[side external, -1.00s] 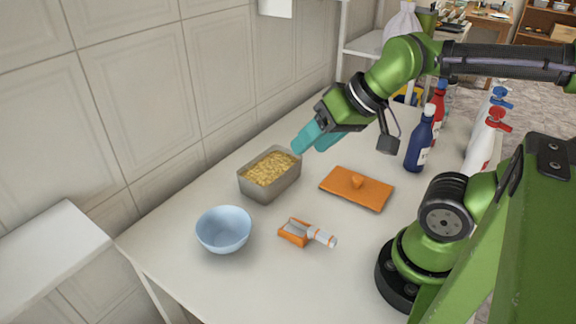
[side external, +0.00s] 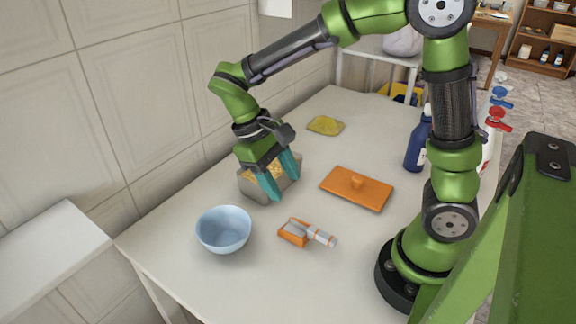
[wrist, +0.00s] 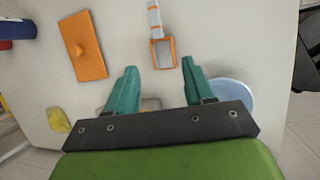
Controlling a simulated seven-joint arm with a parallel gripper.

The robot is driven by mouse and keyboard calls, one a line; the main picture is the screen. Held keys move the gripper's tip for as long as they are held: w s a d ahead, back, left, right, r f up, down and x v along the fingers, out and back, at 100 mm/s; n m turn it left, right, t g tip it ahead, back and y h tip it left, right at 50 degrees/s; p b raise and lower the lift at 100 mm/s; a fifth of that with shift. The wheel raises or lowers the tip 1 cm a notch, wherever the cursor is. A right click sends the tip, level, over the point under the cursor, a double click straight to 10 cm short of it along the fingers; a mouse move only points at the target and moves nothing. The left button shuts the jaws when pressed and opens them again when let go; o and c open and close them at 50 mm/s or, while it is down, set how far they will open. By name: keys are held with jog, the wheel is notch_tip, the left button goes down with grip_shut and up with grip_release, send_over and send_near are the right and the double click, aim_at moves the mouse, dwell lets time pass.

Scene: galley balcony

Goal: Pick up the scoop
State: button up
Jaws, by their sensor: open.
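The scoop (side external: 308,233) lies on the white table, with an orange bowl part and a white and orange handle. It also shows in the wrist view (wrist: 163,54), ahead of the fingers. My gripper (side external: 281,185) is open and empty, with teal fingers pointing down. In the side view it is at the grey bin (side external: 253,191) of yellow grains and hides much of it. The gripper (wrist: 156,76) is apart from the scoop, which lies nearer the camera in the side view.
A blue bowl (side external: 223,231) stands left of the scoop. An orange lid (side external: 357,188) with a knob lies behind it to the right. A yellow cloth (side external: 325,125) lies farther back. Bottles, one dark blue (side external: 418,146), stand at the right. The table around the scoop is clear.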

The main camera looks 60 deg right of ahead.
send_near(314, 230)
jog(key=x, duration=0.5)
jog(key=shift+s+f, duration=0.15)
jog(key=shift+x, duration=2.85)
grip_shut()
